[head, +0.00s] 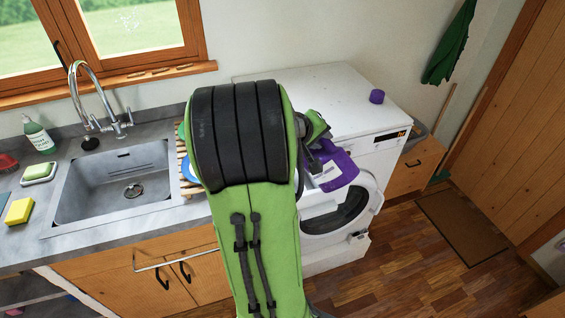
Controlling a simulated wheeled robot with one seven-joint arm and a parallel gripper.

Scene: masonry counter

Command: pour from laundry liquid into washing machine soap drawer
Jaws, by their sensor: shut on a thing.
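My gripper (316,160) shows only partly past my large green arm, and its dark fingers are shut on the laundry liquid bottle (340,172). The bottle is purple with a pale label. It is tilted well over, in front of the washing machine's upper front. The washing machine (350,90) is white, with a round door below the bottle. A white piece that looks like the pulled-out soap drawer (318,203) shows just under the bottle, partly hidden by my arm. The bottle's mouth and any liquid flow cannot be made out. A purple cap (376,96) lies on the machine's top.
A grey sink (115,185) with a tap is at the left, with a soap bottle (38,135), a green sponge (38,171) and a yellow sponge (18,211) beside it. A wooden rack (184,165) stands behind my arm.

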